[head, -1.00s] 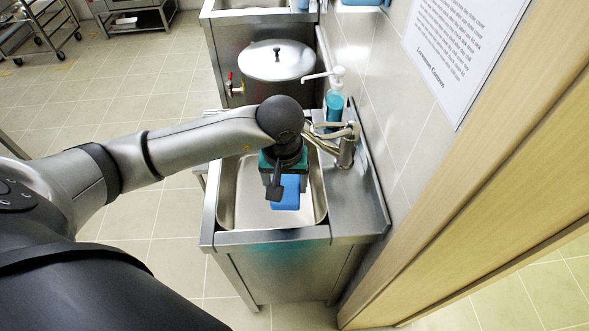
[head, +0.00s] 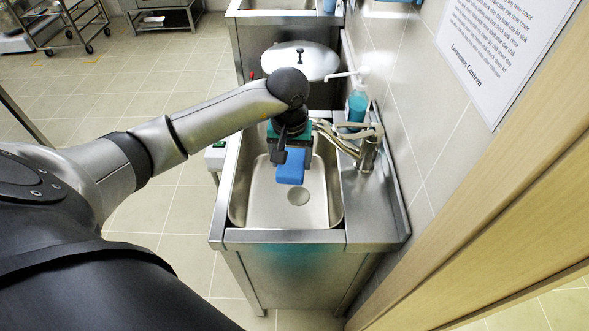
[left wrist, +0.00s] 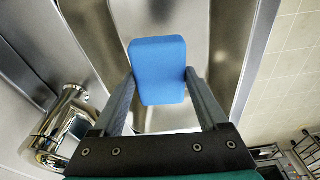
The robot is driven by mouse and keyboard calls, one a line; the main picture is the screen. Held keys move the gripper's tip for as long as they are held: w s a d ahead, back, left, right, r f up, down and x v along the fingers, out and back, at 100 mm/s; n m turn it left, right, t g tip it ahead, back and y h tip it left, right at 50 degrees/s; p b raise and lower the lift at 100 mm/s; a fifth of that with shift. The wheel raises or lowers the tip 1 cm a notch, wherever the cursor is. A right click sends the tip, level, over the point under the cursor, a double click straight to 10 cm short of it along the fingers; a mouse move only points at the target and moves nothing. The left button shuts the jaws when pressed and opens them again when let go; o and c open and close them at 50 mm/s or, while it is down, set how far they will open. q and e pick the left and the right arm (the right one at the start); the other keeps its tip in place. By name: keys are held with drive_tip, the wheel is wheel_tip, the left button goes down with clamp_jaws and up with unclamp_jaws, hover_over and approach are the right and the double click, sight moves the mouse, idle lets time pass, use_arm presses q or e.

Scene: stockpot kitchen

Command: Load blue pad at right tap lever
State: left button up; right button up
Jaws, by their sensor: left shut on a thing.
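The blue pad (head: 290,168) is a small rounded block in the jaws of my left gripper (head: 289,158), above the sink basin. In the left wrist view the pad (left wrist: 160,70) sits between the two fingers of the left gripper (left wrist: 160,88), which touch its sides. The tap (head: 368,150) stands on the steel ledge to the right of the basin, its spout partly behind my left wrist. In the left wrist view a shiny tap body (left wrist: 62,130) is at the lower left. I cannot make out the right lever separately. My right gripper is out of view.
A soap pump bottle (head: 358,104) stands behind the tap by the tiled wall. A large lidded stockpot (head: 318,62) is beyond the sink. A wooden door frame (head: 500,200) is on the right.

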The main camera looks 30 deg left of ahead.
use_arm(q)
drive_tip(key=shift+w+a+f+b, duration=0.25)
drive_tip(key=shift+w+a+b, duration=0.15)
drive_tip(key=shift+w+a, duration=0.25)
drive_tip(key=shift+w+a+f+b, duration=0.2)
drive_tip(key=shift+w+a+b, duration=0.55)
drive_tip(key=shift+b, duration=0.1)
drive_tip(key=shift+w+a+f+b, duration=0.15)
drive_tip(key=shift+w+a+b, duration=0.5)
drive_tip(key=shift+a+b, duration=0.15)
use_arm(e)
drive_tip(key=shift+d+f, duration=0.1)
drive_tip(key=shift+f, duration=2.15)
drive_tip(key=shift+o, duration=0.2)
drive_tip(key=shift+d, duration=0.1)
